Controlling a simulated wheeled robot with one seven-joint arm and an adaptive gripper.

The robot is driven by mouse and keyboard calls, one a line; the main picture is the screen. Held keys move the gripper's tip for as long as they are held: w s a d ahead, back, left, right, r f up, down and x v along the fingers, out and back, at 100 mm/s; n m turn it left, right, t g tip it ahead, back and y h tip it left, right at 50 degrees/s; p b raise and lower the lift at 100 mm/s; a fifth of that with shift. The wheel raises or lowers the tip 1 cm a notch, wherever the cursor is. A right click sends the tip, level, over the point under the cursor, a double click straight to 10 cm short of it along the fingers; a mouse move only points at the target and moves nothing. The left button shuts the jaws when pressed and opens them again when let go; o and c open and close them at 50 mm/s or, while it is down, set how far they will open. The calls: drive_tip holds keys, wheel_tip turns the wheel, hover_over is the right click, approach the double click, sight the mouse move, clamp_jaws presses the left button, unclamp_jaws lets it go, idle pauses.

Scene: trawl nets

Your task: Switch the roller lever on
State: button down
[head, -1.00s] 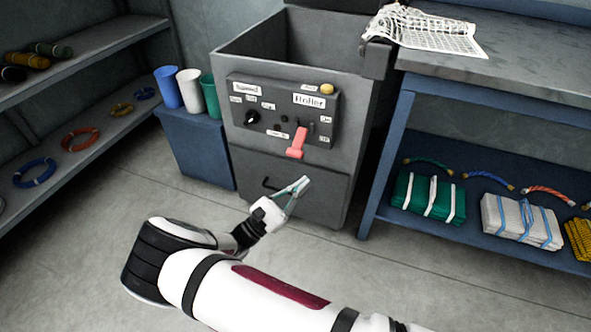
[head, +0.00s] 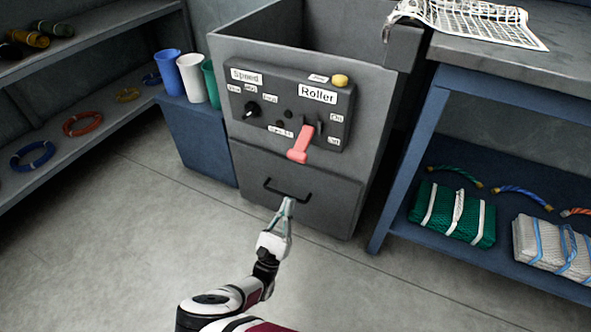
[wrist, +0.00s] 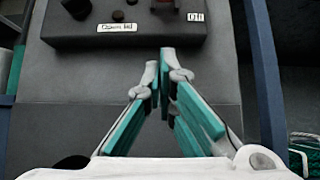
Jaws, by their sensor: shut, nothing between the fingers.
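The red roller lever (head: 301,143) is on the right half of the dark control panel (head: 262,125), under the "Roller" label. Its handle slants down toward the lower "Off" label, and the "On" label is above that. My gripper (head: 288,203) is shut and empty, below the lever and in front of the drawer handle in the head view. In the wrist view, my gripper (wrist: 160,65) has its teal-padded fingertips together, apart from the lever.
A black speed knob (head: 252,109) and a yellow button (head: 341,80) are on the same panel. A drawer handle (head: 287,190) juts out below it. Blue, white and green cups (head: 193,77) stand at left. A blue workbench (head: 400,165) borders the right side. The floor in front is clear.

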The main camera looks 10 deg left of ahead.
sight(302, 144)
drive_tip(key=w+d+r+p, duration=0.1)
drive_tip(key=w+r+p, duration=0.2)
drive_tip(key=r, duration=0.7)
drive_tip(key=shift+w+d+r, duration=0.25)
drive_tip(key=shift+w+d, duration=0.15)
drive_tip(key=shift+w, duration=0.45)
drive_tip(key=shift+a+r, duration=0.1)
drive_tip(key=shift+s+r+g+p, duration=0.1)
drive_tip(key=shift+s+g+p, duration=0.15)
drive_tip(key=shift+p, duration=0.5)
